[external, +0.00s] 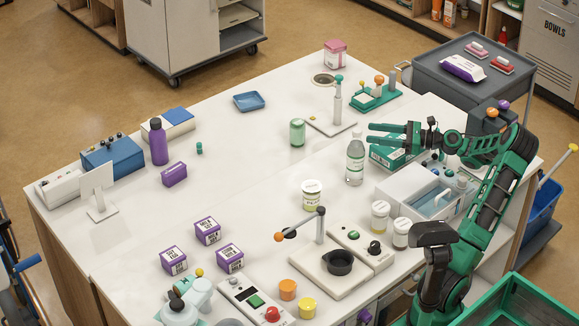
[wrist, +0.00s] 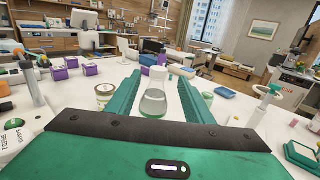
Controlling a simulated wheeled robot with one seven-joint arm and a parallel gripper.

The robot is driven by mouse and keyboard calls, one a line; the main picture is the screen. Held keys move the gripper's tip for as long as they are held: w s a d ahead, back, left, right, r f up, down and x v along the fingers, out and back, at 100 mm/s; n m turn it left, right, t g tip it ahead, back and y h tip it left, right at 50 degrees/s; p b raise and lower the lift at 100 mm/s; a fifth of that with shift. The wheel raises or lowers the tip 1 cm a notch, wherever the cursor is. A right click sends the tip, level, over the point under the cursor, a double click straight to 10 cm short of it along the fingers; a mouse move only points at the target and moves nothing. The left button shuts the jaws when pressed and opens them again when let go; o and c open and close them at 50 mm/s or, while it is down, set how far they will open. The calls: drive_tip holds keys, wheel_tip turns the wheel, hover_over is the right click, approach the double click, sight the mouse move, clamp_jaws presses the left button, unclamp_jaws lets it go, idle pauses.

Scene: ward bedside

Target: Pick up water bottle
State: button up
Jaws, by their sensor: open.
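The water bottle (external: 355,163) is clear, with a white cap and liquid inside. It stands upright on the white table, right of the middle. My gripper (external: 371,134) is open and empty, with its green fingers pointing left near the height of the cap. In the external view the fingertips are just right of the bottle's top. In the wrist view the bottle (wrist: 154,97) shows in the gap between the two open fingers (wrist: 157,82). I see no finger contact, and how far the bottle reaches between the fingers is hard to tell.
A labelled jar (external: 312,193) stands left and nearer, and a green can (external: 297,132) farther back. A green and white box (external: 390,154) lies under my gripper. A white drawer unit (external: 426,190) and two small jars are close right. The table left of the bottle is fairly clear.

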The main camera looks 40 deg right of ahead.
drive_tip(key=x, duration=1)
drive_tip(key=shift+w+a+f, duration=0.2)
drive_tip(key=shift+a+f, duration=0.15)
clamp_jaws()
